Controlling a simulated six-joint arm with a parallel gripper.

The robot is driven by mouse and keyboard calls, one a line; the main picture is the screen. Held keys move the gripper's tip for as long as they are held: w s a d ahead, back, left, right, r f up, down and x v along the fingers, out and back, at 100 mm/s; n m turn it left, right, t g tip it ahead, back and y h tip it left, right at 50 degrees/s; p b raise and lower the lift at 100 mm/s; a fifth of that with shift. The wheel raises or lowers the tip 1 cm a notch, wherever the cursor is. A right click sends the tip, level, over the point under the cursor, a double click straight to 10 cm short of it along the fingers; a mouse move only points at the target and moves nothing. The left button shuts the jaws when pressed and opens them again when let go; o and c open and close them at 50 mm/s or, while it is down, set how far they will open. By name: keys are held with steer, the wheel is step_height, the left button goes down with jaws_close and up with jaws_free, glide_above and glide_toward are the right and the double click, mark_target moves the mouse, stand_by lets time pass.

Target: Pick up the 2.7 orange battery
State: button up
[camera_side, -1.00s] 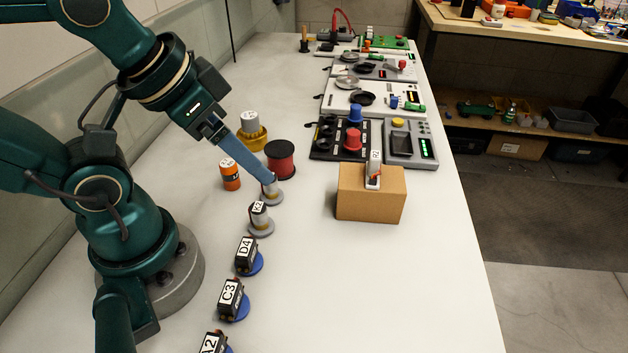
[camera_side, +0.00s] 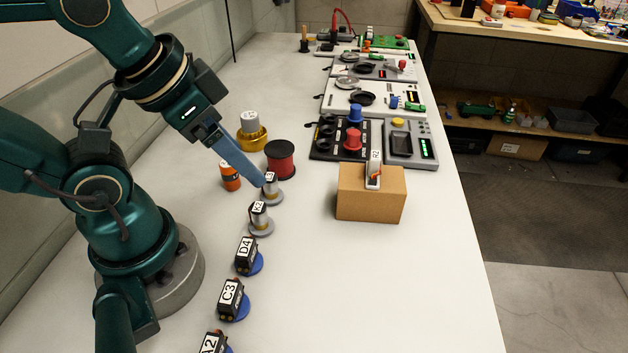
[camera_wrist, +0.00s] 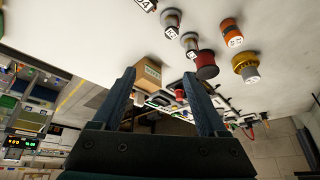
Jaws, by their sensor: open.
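The orange battery (camera_side: 230,177) stands upright on the white table in the side view, a short cylinder with a dark band and a pale top. In the wrist view the orange battery (camera_wrist: 231,33) shows at the upper right, outside the space between the fingers; its label is too small to read surely. My gripper (camera_side: 262,183) is open and empty. Its fingers reach down to the right of the battery in the side view, near a small labelled silver part on a grey base (camera_side: 271,188). In the wrist view my gripper (camera_wrist: 160,85) shows two spread fingers.
A red spool (camera_side: 280,160) and a yellow-based cylinder (camera_side: 251,132) stand close behind the battery. A silver part labelled K2 (camera_side: 260,217) and several black labelled parts stand in front. A cardboard box (camera_side: 370,195) sits to the right. The table's front right is clear.

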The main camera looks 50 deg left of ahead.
steer(key=a+f+m+g+y, duration=0.1)
steer(key=a+m+g+y, duration=0.2)
steer(key=a+m+g, duration=0.15)
steer(key=m+g+y, duration=0.3)
steer(key=m+y, duration=0.4)
steer(key=m, duration=0.1)
glide_toward(221, 162)
steer(key=r, duration=0.1)
steer(key=f+m+y, duration=0.1)
steer(key=d+f+m+t+y, duration=0.1)
steer(key=f+m+y, duration=0.1)
steer(key=shift+w+d+f+m, duration=0.15)
steer(key=shift+w+f+m, duration=0.05)
steer(key=shift+f+m, duration=0.05)
steer(key=shift+s+f, duration=0.1)
steer(key=shift+f, duration=0.1)
steer(key=x, duration=1.2)
steer(key=shift+s, duration=0.15)
jaws_close()
